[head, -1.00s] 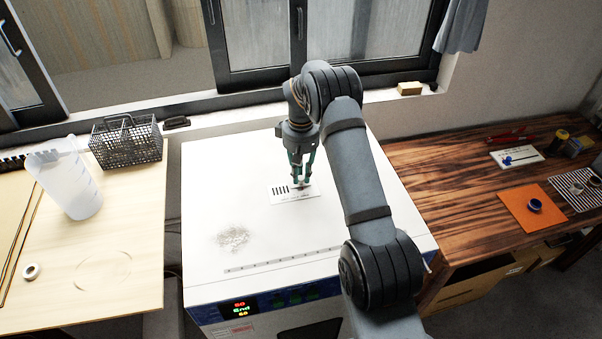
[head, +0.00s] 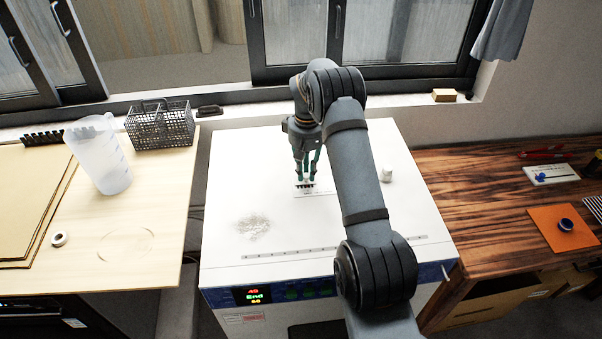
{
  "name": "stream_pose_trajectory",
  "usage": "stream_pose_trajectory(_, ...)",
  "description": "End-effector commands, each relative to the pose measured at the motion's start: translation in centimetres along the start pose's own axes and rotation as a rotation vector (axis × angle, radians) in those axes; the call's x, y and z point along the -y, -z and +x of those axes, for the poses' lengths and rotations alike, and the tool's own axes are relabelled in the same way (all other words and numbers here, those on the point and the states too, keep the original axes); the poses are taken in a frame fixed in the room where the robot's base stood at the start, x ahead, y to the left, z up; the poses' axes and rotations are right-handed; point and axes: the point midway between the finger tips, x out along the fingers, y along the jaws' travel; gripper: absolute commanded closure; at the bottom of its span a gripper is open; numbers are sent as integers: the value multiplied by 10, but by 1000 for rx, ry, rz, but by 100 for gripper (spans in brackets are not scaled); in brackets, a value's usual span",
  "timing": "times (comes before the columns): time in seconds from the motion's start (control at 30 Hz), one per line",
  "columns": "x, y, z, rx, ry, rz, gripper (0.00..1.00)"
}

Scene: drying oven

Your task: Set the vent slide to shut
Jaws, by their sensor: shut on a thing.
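The drying oven (head: 330,225) has a white top. A small white vent plate (head: 322,194) with dark slots lies flat on it near the middle. My gripper (head: 306,179) points down at the left part of this plate, over the slots. Its green fingers are shut on the vent slide's small knob, which they mostly hide. Only the lower ends of some dark slots show below the fingertips, so how much of the vent is covered cannot be told.
My arm crosses the right part of the oven top. A small white cylinder (head: 387,173) stands right of it. A plastic jug (head: 103,160) and dark wire basket (head: 160,127) stand on the left table. A wooden bench (head: 470,190) is at right.

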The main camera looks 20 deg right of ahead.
Motion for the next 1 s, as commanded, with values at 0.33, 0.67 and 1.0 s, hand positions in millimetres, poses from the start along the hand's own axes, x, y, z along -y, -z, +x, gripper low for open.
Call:
stream_pose_trajectory(0.33,6,3,-1,-3,4,-7,70)
stream_pose_trajectory(0.67,4,2,-1,-1,2,-6,63)
stream_pose_trajectory(1.0,3,3,-39,-7,0,-5,63)
